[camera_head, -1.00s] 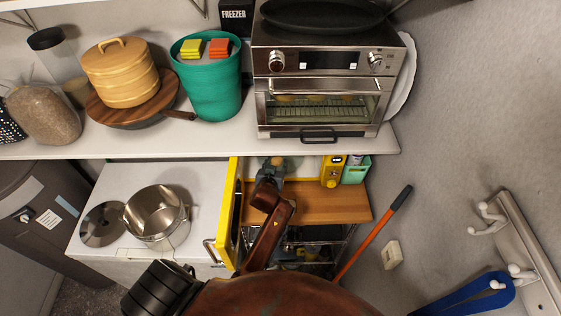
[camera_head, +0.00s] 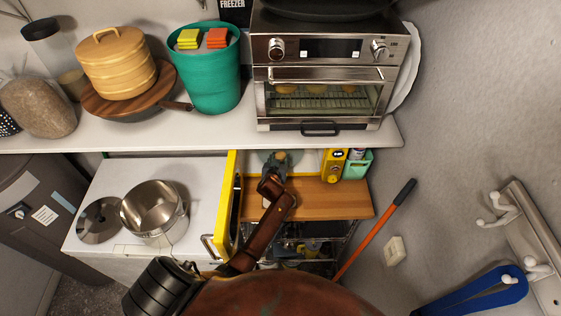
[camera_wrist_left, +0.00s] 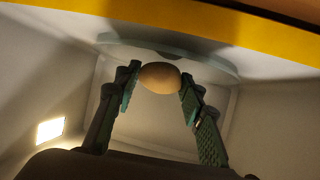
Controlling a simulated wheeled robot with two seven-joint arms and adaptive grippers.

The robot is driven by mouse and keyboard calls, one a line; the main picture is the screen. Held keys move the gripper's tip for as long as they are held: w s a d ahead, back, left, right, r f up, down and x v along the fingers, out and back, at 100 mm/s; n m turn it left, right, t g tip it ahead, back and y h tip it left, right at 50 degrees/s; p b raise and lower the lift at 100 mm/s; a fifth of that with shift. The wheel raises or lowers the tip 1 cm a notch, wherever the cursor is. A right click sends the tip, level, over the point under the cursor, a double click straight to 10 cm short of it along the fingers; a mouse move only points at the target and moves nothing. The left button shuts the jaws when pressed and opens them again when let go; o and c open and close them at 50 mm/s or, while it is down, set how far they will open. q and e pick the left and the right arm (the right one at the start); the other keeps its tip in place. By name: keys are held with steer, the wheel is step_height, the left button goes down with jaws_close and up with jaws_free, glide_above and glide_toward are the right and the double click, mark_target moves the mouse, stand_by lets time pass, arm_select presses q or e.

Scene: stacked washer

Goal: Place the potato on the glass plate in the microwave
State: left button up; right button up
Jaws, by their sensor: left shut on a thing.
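The potato (camera_wrist_left: 160,77) is a small tan oval, held between the two green-padded fingers of my left gripper (camera_wrist_left: 160,88) in the left wrist view. My left gripper also shows in the head view (camera_head: 274,166), inside the open yellow microwave, with the potato (camera_head: 281,156) at its tips. The microwave's door (camera_head: 228,200) stands open to the left of my arm. The glass plate (camera_wrist_left: 215,67) is a pale bluish disc edge behind the potato in the wrist view. Whether the potato touches it, I cannot tell. My right gripper is not in view.
A wooden board (camera_head: 325,198) lies in front of the microwave. The shelf (camera_head: 210,136) above carries a toaster oven (camera_head: 320,75) and a teal bin (camera_head: 208,80). A metal pot (camera_head: 153,212) stands left of the door. A green container (camera_head: 356,165) is at the right.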

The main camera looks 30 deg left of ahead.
arm_select(q)
steer(key=shift+f, duration=0.1)
steer(key=o, duration=1.2)
steer(key=shift+r, duration=0.2)
steer(key=b+v, duration=0.1)
steer(key=v, duration=1.1)
